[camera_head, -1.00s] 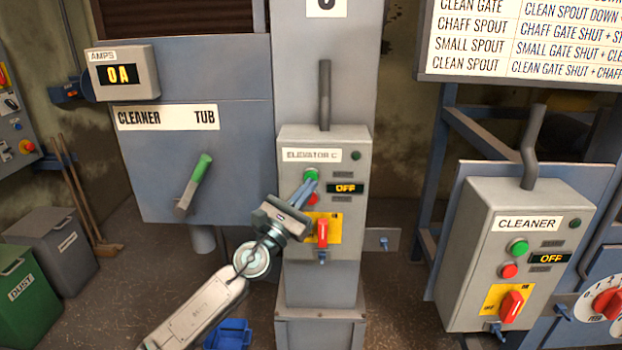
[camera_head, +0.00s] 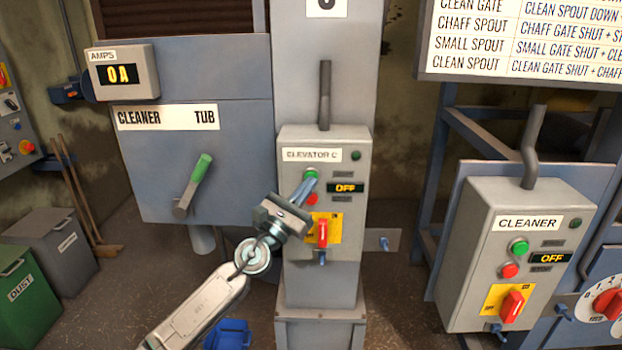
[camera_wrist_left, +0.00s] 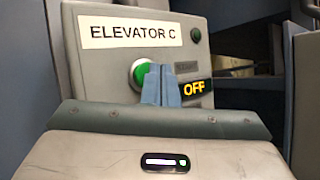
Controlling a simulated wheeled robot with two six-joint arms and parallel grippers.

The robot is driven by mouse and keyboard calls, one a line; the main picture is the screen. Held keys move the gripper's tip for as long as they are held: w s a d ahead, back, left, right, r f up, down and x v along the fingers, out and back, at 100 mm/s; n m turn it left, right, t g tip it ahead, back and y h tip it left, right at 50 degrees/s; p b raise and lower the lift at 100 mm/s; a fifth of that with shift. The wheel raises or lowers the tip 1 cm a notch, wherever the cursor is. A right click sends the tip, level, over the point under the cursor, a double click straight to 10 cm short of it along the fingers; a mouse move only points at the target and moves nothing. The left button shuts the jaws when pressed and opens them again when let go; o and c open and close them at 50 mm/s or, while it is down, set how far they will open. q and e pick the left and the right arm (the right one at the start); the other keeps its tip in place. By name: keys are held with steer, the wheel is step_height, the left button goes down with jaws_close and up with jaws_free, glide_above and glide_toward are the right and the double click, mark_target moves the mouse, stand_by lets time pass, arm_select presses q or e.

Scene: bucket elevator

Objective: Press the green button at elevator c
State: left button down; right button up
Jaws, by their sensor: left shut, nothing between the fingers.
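The Elevator C control box (camera_head: 292,210) is grey and fixed to a column. Its green button (camera_head: 311,174) is near the top left, above a red button (camera_head: 311,199). A display beside them reads OFF (camera_head: 345,188). My left gripper (camera_head: 312,182) is shut and empty, its blue fingertips at the green button. In the left wrist view the fingertips (camera_wrist_left: 161,72) cover the right part of the green button (camera_wrist_left: 138,76); I cannot tell whether they touch it. The right gripper is not in view.
Below the buttons is a red rotary switch (camera_head: 322,233) on a yellow plate. To the right stands a similar Cleaner box (camera_head: 478,230) with its own green button (camera_head: 518,247). To the left is a Cleaner Tub panel (camera_head: 235,150) with a green-handled lever (camera_head: 196,180).

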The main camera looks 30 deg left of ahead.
arm_select(q)
steer(key=shift+w+a, duration=0.25)
steer(key=shift+w, duration=0.15)
stand_by(0.3)
steer(key=shift+s+d, duration=0.1)
steer(key=shift+s, duration=0.05)
steer(key=shift+s+d, duration=0.35)
steer(key=shift+s, duration=0.3)
steer(key=shift+d, duration=0.1)
steer(key=s, duration=0.1)
steer(key=s+d+p, duration=0.1)
steer(key=s+d, duration=0.1)
steer(key=s, duration=0.1)
steer(key=shift+s+d+p, duration=0.1)
steer(key=shift+d+p, duration=0.15)
steer(key=shift+p, duration=0.15)
steer(key=shift+f, duration=0.15)
stand_by(0.6)
